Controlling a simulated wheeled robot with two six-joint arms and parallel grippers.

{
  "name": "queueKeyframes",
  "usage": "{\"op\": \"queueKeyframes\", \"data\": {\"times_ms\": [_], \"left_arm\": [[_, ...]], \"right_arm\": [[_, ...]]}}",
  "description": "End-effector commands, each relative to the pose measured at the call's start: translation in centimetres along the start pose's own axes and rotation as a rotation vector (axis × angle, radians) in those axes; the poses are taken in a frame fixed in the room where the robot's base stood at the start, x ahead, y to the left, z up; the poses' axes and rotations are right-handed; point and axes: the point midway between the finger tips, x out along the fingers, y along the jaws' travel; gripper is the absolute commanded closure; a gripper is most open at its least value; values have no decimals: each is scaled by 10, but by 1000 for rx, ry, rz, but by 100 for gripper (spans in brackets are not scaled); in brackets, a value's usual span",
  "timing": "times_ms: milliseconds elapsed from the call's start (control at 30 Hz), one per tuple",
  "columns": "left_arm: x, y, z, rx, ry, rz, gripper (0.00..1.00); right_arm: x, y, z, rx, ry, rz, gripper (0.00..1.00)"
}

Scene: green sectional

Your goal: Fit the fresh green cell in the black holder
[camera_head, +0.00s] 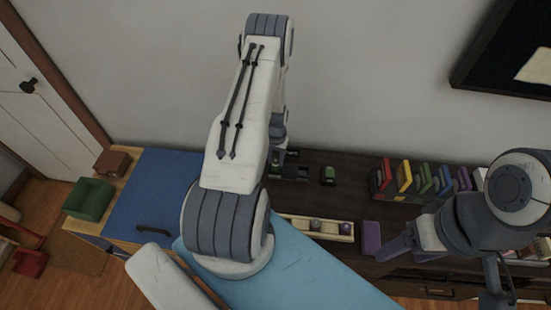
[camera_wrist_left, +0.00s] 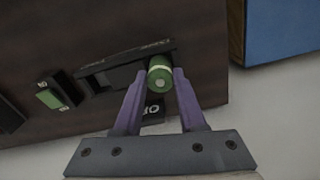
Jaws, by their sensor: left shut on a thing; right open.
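My right gripper (camera_head: 383,243) is open and apart from the holder, near the dark top's front edge.
A small dark block with a green face (camera_head: 328,175) stands right of the holder. A pale tray (camera_head: 290,218) with round items lies in front. Coloured upright items (camera_head: 420,180) stand further right. A blue surface (camera_head: 150,195) and green box (camera_head: 88,200) are left.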

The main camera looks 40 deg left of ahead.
Motion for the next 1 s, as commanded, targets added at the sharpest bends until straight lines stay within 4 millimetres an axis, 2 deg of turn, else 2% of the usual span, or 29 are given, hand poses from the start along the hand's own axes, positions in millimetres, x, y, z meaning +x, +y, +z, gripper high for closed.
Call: {"op": "queueKeyframes", "data": {"times_ms": [133, 333, 367, 400, 433, 767, 867, 1000], "left_arm": [[9, 0, -1, 0, 2, 0, 100], [10, 0, -1, 0, 3, 0, 100], [11, 0, -1, 0, 2, 0, 49], [10, 0, -1, 0, 2, 0, 34], [10, 0, -1, 0, 2, 0, 30], [9, 0, -1, 0, 2, 0, 30], [4, 0, -1, 0, 2, 0, 30], [-15, 0, -1, 0, 5, -1, 30]], "right_arm": [[-6, 0, 0, -1, 0, 0, 30], [-4, 0, 0, -1, 0, 0, 30], [-4, 0, 0, -1, 0, 0, 30], [-4, 0, 0, -1, 0, 0, 30], [-4, 0, 0, -1, 0, 0, 30], [-4, 0, 0, -1, 0, 0, 30], [-1, 0, 0, -1, 0, 0, 30], [7, 0, 0, 1, 0, 0, 30]]}}
